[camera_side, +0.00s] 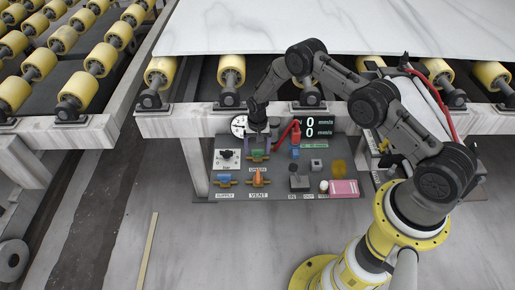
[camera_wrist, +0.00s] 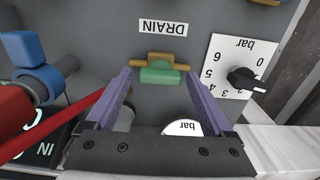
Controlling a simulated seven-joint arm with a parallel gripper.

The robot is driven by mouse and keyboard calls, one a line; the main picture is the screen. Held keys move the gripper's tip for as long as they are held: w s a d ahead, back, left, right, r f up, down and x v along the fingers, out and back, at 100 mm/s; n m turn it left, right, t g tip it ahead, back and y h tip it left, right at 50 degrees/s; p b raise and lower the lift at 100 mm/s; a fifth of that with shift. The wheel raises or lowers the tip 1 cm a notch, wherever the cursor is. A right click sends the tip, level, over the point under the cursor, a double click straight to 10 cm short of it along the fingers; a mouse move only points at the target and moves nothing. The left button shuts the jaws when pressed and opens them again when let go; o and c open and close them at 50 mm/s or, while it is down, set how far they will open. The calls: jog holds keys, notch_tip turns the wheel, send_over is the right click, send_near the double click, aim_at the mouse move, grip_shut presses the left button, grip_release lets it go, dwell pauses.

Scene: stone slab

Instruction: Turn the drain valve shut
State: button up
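The drain valve has a green handle (camera_wrist: 160,76) on a brass body (camera_wrist: 165,57), above which the upside-down DRAIN label (camera_wrist: 163,27) shows in the wrist view. The handle looks roughly parallel to the body. In the side view the green handle (camera_side: 258,155) is on the upper part of the grey panel. My gripper (camera_wrist: 158,82) is open, with one purple finger on each side of the handle and gaps visible between. Contact cannot be made out. In the side view my gripper (camera_side: 258,143) is over the valve.
A blue supply valve (camera_side: 224,179) and an orange vent valve (camera_side: 258,178) sit lower on the panel. A black-knobbed bar dial (camera_side: 227,159) is to the left, a red lever (camera_side: 291,132) to the right. A joystick (camera_side: 299,181) and pink box (camera_side: 344,188) are farther right.

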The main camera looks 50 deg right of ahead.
jog(key=c, duration=1.2)
jog(key=shift+o, duration=0.2)
jog(key=shift+n, duration=0.3)
jog(key=n, duration=0.3)
jog(key=shift+n, duration=0.3)
jog(key=n, duration=0.4)
jog(key=shift+n, duration=0.3)
jog(key=n, duration=0.4)
jog(key=shift+n, duration=2.5)
jog(key=o, duration=1.4)
